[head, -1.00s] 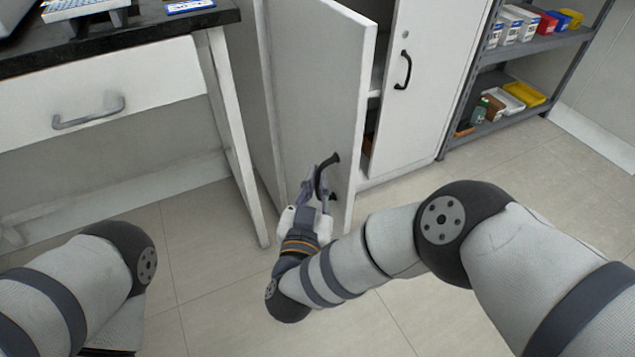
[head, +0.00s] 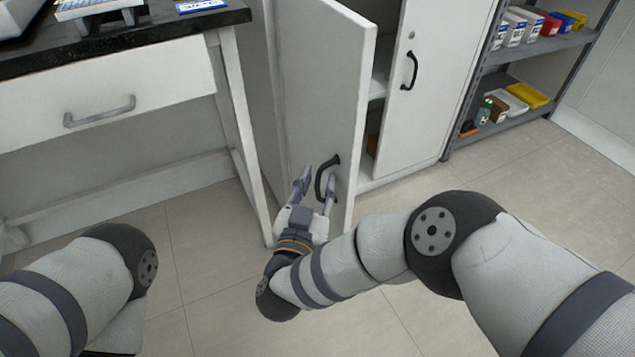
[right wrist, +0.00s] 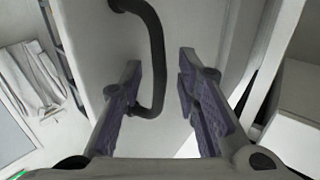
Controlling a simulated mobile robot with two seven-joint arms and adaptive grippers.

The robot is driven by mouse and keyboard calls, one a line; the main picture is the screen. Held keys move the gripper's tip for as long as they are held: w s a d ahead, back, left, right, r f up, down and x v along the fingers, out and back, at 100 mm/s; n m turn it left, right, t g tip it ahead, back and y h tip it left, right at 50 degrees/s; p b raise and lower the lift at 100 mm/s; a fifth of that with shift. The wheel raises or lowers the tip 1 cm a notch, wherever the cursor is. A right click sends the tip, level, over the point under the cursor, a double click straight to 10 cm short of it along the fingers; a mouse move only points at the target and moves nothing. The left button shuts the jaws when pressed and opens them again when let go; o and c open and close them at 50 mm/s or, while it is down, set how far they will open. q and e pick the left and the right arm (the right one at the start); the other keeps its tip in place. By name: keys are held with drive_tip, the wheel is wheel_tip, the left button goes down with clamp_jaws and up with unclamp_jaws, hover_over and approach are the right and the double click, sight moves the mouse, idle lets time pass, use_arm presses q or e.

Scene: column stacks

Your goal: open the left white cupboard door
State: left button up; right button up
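The left white cupboard door (head: 318,85) stands ajar, swung out from the cupboard, with a dark gap between it and the closed right door (head: 435,85). Its black curved handle (head: 322,180) is near the door's lower free edge; it also shows in the right wrist view (right wrist: 155,55). My right gripper (head: 318,180) is open at the handle. In the right wrist view its fingers (right wrist: 165,85) are spread apart, with the handle's lower end close to the left finger; I cannot tell whether they touch. My left gripper is not in view.
A desk with a dark top (head: 120,35) and a white drawer (head: 100,95) stands at the left, its leg near the door. A grey shelf (head: 535,50) with boxes and trays is at the right. The tiled floor (head: 220,250) in front is clear.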

drive_tip(key=s+a, duration=0.1)
drive_tip(key=s, duration=0.6)
drive_tip(key=shift+s+a, duration=0.15)
drive_tip(key=shift+s, duration=0.05)
drive_tip(key=shift+r, duration=0.15)
